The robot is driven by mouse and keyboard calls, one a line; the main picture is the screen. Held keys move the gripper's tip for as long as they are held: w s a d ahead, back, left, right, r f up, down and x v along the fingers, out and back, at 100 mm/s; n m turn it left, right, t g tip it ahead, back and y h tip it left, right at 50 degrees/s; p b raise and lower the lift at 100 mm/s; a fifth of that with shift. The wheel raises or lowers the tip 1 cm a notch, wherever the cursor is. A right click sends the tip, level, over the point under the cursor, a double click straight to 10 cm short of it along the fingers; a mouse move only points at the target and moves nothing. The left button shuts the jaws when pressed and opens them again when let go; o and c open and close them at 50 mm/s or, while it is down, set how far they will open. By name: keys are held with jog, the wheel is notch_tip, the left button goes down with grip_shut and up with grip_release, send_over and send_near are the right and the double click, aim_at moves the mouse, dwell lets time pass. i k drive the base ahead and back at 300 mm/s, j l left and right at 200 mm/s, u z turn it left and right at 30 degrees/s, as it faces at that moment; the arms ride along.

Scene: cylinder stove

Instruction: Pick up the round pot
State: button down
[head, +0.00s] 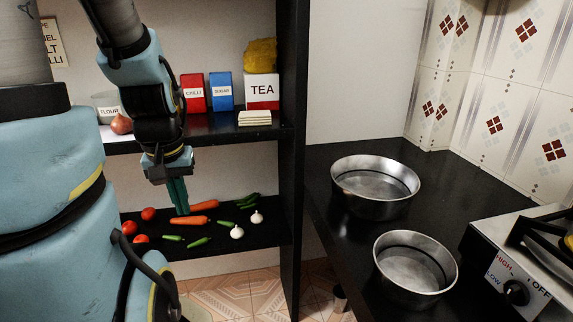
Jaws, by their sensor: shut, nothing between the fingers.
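Two round metal pots stand on the black counter (340,235) at the right. The larger round pot (375,205) is at the back, near the wall. The smaller round pot (415,288) is nearer, beside the stove. Both are upright, open on top and look empty. My gripper (181,205) points down in front of the shelf unit, left of the counter and well apart from both pots. Its greenish fingers are together with nothing between them.
The stove (520,270) stands at the right edge. A dark upright panel (291,150) separates the shelves from the counter. The upper shelf (215,127) holds boxes, including tea (262,91). The lower shelf (265,237) holds vegetables close to my gripper.

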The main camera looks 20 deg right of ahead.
aim_at(412, 270)
jog(key=i+j+z, duration=0.2)
jog(key=i+j, duration=0.15)
jog(key=j, duration=0.3)
jog(key=z, duration=1.35)
